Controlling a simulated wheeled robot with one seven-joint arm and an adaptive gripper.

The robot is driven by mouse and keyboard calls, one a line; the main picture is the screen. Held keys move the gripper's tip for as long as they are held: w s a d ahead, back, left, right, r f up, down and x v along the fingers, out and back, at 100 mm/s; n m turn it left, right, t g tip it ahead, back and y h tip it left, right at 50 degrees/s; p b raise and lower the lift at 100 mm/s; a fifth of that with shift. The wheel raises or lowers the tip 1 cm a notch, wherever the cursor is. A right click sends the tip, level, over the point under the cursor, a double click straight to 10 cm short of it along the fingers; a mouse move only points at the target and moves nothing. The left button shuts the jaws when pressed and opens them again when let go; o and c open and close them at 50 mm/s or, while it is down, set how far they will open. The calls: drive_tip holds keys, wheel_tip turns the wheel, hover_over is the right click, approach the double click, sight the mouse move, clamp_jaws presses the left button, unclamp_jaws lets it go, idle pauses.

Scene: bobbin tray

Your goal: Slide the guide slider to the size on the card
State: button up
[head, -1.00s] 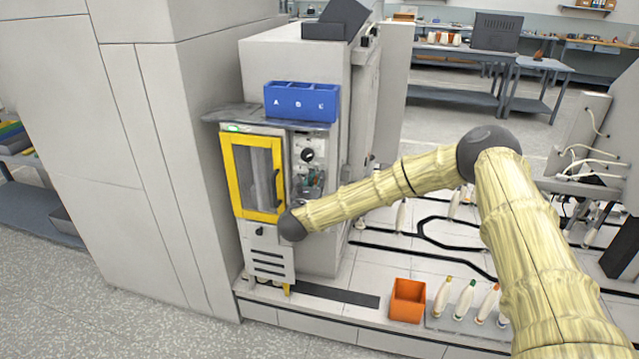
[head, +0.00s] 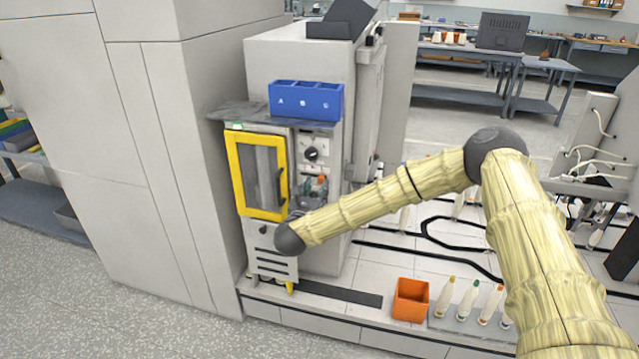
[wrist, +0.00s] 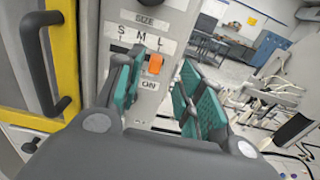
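The orange guide slider (wrist: 155,64) sits in its slot on the pale control panel in the wrist view, below the letters S, M and L (wrist: 160,42). It appears nearest to L. My gripper (wrist: 161,72) is open, with one teal-padded finger left of the slider and the other right of it. There is a visible gap on the right; I cannot tell whether the left finger touches. In the head view my gripper (head: 308,196) is small beside the panel, partly behind my arm. No size card is readable.
A yellow-framed door (head: 233,175) with a dark handle (wrist: 50,65) stands left of the panel. A dark knob (head: 311,154) is above. A blue bin (head: 306,115) sits on top.

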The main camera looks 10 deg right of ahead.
drive_tip(key=v, duration=0.6)
